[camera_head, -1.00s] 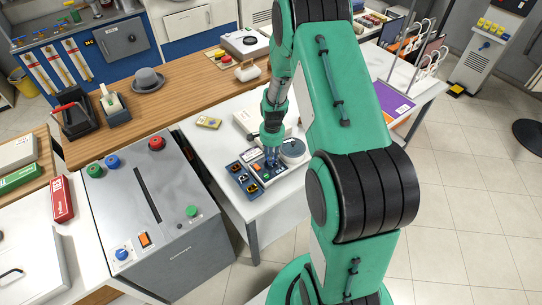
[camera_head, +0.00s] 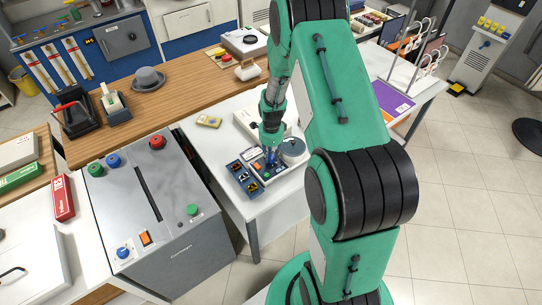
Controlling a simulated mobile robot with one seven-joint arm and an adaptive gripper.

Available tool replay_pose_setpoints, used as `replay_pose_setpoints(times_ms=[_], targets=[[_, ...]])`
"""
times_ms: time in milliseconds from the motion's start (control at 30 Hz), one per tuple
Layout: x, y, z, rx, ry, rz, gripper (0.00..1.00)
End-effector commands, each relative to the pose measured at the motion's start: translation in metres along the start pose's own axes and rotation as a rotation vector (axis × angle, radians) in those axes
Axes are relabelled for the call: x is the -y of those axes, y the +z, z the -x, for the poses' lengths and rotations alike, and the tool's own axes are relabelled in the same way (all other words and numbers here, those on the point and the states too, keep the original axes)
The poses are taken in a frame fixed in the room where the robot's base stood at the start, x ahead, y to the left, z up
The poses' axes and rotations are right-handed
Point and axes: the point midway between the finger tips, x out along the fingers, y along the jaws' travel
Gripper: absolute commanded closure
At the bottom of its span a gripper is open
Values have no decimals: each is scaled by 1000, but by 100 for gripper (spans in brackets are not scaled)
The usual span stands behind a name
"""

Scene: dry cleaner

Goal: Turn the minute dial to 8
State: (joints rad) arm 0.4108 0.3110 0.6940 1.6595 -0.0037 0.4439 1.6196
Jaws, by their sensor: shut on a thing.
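A round grey disc-shaped item (camera_head: 293,147) stands close to the right of my gripper. A pale box (camera_head: 246,122) lies behind it. A small yellow device (camera_head: 209,121) lies further left. A large grey machine (camera_head: 157,215) stands left of the table.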

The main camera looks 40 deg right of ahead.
Motion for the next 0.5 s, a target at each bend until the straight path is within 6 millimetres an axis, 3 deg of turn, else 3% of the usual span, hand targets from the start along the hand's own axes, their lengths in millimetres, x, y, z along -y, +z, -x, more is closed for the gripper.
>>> replay_pose_setpoints(times_ms=[500], targets=[[1,0,0,-1,-2,-32,100]])
